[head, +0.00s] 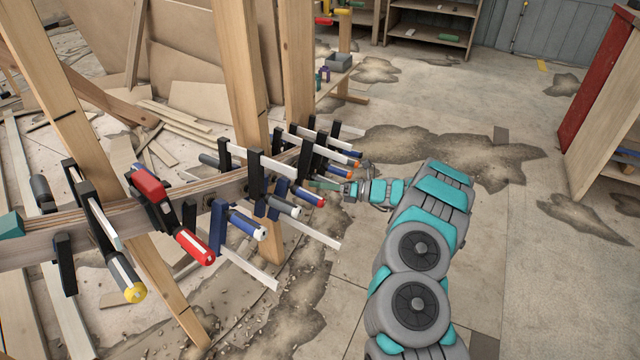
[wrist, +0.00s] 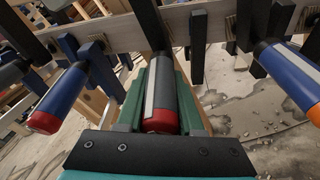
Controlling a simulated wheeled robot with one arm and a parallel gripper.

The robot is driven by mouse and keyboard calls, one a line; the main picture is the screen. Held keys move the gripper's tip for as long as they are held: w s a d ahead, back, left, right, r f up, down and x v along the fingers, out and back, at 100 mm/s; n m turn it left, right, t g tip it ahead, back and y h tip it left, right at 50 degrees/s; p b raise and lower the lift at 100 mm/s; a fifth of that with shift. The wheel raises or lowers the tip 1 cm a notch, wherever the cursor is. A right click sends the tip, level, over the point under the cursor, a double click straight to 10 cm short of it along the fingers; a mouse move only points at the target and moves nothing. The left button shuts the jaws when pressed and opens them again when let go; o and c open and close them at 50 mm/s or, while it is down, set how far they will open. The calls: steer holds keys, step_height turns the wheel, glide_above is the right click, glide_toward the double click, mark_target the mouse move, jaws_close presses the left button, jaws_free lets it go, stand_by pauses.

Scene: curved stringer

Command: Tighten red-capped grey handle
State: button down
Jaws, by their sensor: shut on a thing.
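The grey handle with the red cap (wrist: 162,100) is in the middle of the wrist view, its capped end towards the camera. My gripper (wrist: 163,82) has one green finger along each side of this handle and is shut on it. In the head view my gripper (head: 326,185) reaches in from the right to the row of clamps, and I cannot make out the grey handle there. The handle's far end runs up to the clamp's black bar below the curved wooden stringer (wrist: 175,30).
A blue handle with a red cap (wrist: 62,98) is close on the left, and a blue handle with an orange cap (wrist: 285,75) is close on the right. More clamps, including a red-handled one (head: 190,243), line the stringer. Wooden posts (head: 250,70) stand behind. The floor at right is open.

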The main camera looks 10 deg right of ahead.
stand_by(0.4)
steer(key=c, duration=0.5)
jaws_free()
steer(key=shift+c, duration=0.2)
steer(key=v, duration=0.7)
steer(key=shift+s+d+b, duration=0.15)
steer(key=shift+d+b, duration=0.2)
steer(key=shift+d, duration=0.05)
steer(key=s+d+f+p, duration=0.1)
steer(key=s+d, duration=0.4)
steer(key=d, duration=0.3)
steer(key=shift+s+f, duration=0.15)
steer(key=shift+f, duration=0.05)
